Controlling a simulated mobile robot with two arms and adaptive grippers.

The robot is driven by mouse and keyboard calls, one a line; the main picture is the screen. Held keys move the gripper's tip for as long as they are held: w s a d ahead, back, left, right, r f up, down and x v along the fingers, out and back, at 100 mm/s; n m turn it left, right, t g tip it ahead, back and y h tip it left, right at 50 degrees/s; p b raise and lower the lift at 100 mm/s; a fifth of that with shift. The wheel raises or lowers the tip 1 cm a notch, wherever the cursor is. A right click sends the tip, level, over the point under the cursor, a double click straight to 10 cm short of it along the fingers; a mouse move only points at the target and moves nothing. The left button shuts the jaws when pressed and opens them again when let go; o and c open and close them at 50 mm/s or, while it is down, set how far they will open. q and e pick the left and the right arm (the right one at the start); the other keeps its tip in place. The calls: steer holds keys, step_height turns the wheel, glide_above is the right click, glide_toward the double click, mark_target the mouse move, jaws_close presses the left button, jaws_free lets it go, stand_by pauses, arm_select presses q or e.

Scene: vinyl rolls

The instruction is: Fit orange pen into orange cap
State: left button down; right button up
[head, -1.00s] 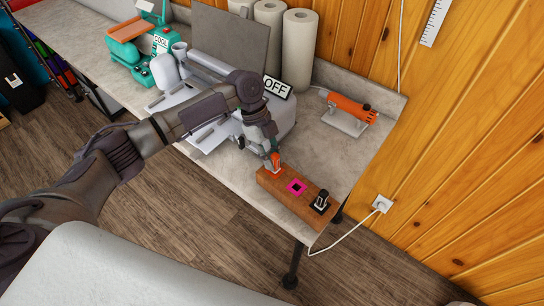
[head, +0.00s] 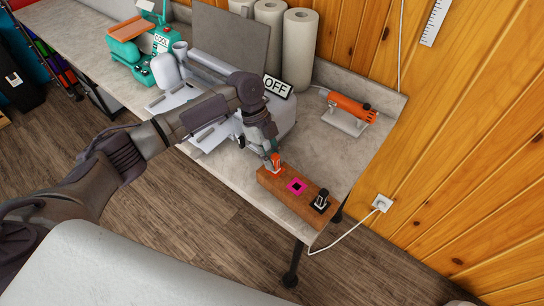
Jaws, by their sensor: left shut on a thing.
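My left gripper (head: 273,157) reaches down over the left end of a wooden block (head: 310,209) near the table's front right corner. It is shut on the orange pen (head: 276,161), of which only a small part shows at the fingertips. The orange cap cannot be told apart from the pen at this size. I cannot tell whether the pen is inside it or just above the block. My right gripper is out of view.
The block also bears a pink square piece (head: 297,186) with a dark middle and a black piece (head: 321,201). The table right of the block is clear.

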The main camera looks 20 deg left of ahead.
arm_select(q)
steer(key=shift+s+f, duration=0.15)
steer(key=shift+f, duration=0.05)
steer(key=c, duration=1.2)
jaws_free()
steer(key=o, duration=0.8)
steer(key=shift+r, duration=0.1)
steer(key=shift+c, duration=0.2)
steer(key=p+v, duration=0.4)
steer(key=v, duration=0.3)
